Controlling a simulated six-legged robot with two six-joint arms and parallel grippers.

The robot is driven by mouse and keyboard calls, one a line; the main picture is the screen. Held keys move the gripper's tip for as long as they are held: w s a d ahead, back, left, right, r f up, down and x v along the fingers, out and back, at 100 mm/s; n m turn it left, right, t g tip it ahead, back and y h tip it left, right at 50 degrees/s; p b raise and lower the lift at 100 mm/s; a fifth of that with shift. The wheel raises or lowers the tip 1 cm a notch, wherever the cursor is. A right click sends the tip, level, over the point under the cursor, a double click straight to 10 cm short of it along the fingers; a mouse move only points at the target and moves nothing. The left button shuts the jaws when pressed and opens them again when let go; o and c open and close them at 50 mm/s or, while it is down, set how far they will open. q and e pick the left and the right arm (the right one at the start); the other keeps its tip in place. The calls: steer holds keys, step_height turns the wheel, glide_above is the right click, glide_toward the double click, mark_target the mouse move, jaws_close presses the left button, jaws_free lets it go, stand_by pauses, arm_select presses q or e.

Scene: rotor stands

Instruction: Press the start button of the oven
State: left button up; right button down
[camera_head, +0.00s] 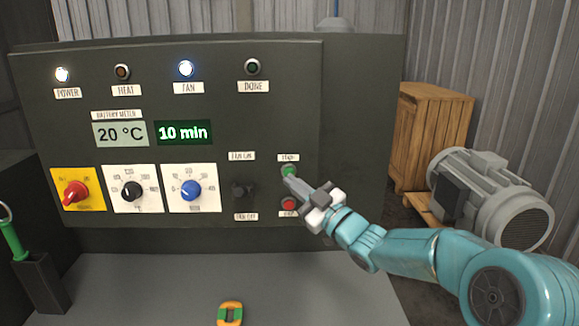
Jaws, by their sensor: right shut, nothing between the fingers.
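The oven's dark control panel (215,130) fills the left and middle of the head view. Its green start button (289,171) sits at the panel's right side under a small label, and a red button (289,204) is below it. My right gripper (289,181) is shut and empty, its tips at the lower edge of the green button. I cannot tell whether they touch it. The gripper body partly covers the area beside the red button. The power lamp (62,75) and fan lamp (186,69) are lit white; the displays read 20 °C and 10 min. My left gripper is not in view.
A red knob (75,193), a black knob (132,191), a blue knob (190,190) and a dark switch (243,193) line the panel. A grey ledge with a yellow-green object (230,313) lies below. A wooden cabinet (428,135) and grey motor (495,198) stand right.

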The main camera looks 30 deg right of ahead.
steer(key=shift+w+d, duration=0.4)
steer(key=shift+w, duration=0.35)
steer(key=shift+s, duration=0.1)
stand_by(1.5)
steer(key=shift+w+d, duration=0.2)
steer(key=shift+w, duration=0.25)
